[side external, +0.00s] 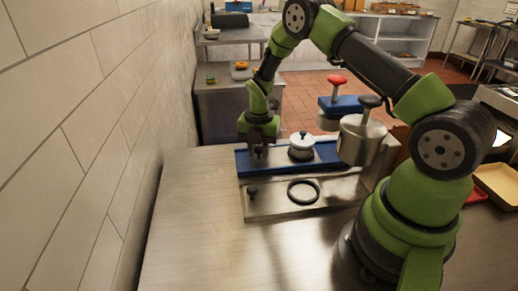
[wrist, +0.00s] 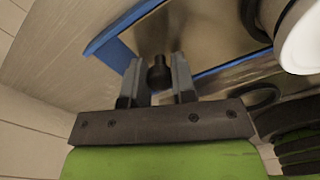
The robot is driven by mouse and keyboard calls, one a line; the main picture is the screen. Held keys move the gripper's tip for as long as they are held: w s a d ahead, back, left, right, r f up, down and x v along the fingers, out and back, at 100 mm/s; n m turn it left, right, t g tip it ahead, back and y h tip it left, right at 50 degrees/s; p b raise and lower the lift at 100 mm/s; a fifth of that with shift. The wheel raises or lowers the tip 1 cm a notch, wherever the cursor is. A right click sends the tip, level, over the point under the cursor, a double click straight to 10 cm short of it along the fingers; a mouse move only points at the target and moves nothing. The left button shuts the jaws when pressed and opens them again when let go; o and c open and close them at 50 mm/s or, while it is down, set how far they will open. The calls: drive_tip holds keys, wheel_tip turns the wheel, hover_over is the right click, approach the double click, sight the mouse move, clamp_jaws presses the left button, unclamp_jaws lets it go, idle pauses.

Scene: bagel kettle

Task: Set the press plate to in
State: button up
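A long metal plate with a blue border (side external: 326,152) lies at the back of the press station, and I take it to be the press plate. It also shows in the wrist view (wrist: 118,29). A black knob (wrist: 158,72) stands near its left end. My gripper (side external: 259,153) points down at that end, and in the wrist view (wrist: 157,78) its two fingers stand on either side of the knob. I cannot tell whether they touch it.
In front lies a steel plate (side external: 271,208) with a small black knob (side external: 252,193) and a black ring (side external: 303,192). A metal cylinder (side external: 361,139) and a red-knobbed blue part (side external: 341,104) rise at the right. A tiled wall (side external: 95,120) is left; the left counter (side external: 192,225) is clear.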

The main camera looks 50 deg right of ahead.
sight(286, 155)
clamp_jaws()
drive_tip(key=s+d, duration=0.5)
drive_tip(key=shift+s+d, duration=0.1)
drive_tip(key=shift+d, duration=0.05)
drive_tip(key=o, duration=0.7)
unclamp_jaws()
drive_tip(key=shift+c, duration=0.2)
wheel_tip(286, 155, up, 10)
